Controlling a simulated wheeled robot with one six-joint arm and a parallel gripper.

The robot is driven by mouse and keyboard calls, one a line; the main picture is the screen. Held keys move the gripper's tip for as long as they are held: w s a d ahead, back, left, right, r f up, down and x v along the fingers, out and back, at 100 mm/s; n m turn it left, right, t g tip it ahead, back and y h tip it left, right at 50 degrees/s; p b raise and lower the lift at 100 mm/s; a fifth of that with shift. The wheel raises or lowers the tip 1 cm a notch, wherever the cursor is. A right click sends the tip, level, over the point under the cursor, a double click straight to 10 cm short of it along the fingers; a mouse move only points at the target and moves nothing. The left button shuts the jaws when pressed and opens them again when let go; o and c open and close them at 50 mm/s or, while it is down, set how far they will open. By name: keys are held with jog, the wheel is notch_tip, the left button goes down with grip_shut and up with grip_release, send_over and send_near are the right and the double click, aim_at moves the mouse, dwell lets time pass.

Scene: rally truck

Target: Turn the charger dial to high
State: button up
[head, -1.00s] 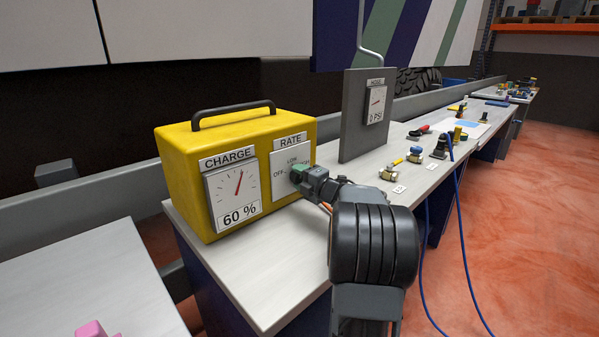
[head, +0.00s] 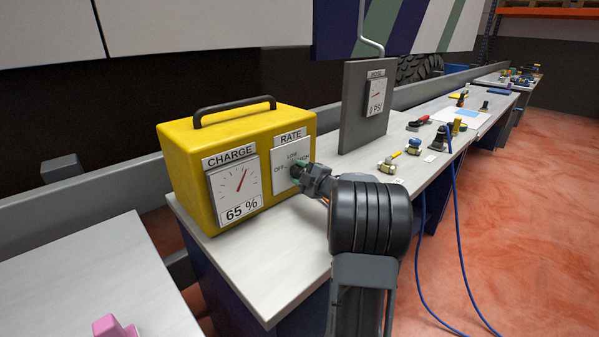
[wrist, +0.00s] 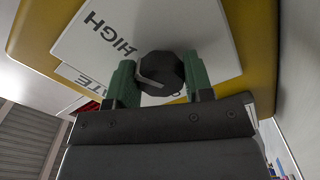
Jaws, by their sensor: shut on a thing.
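The yellow charger (head: 180,165) stands on the near bench. Its RATE panel (head: 278,180) is marked OFF, LOW and HIGH. My gripper (head: 303,171) reaches the panel from the right and hides most of the dial. In the wrist view the black dial (wrist: 166,68) sits between the green fingertips of my gripper (wrist: 160,80), which is shut on it. A pale mark crosses the dial's face. The word HIGH (wrist: 108,32) shows on the white panel to the dial's upper left; I cannot tell which label the mark points at. The CHARGE gauge (head: 238,187) reads 65 %.
A grey plate (head: 366,105) with a 0 PSI gauge stands right of the charger. Brass fittings (head: 388,165) and other small parts lie farther along the bench. A blue hose (head: 462,220) hangs to the floor. A pink object (head: 112,326) lies on a bench at lower left.

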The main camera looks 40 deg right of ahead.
dwell(0.3)
jog(key=o, duration=0.9)
jog(key=shift+s, duration=0.1)
jog(key=s, duration=0.4)
jog(key=s+d, duration=0.1)
jog(key=s, duration=0.4)
jog(key=s+d, duration=0.1)
jog(key=s, duration=0.3)
jog(key=shift+s, duration=0.25)
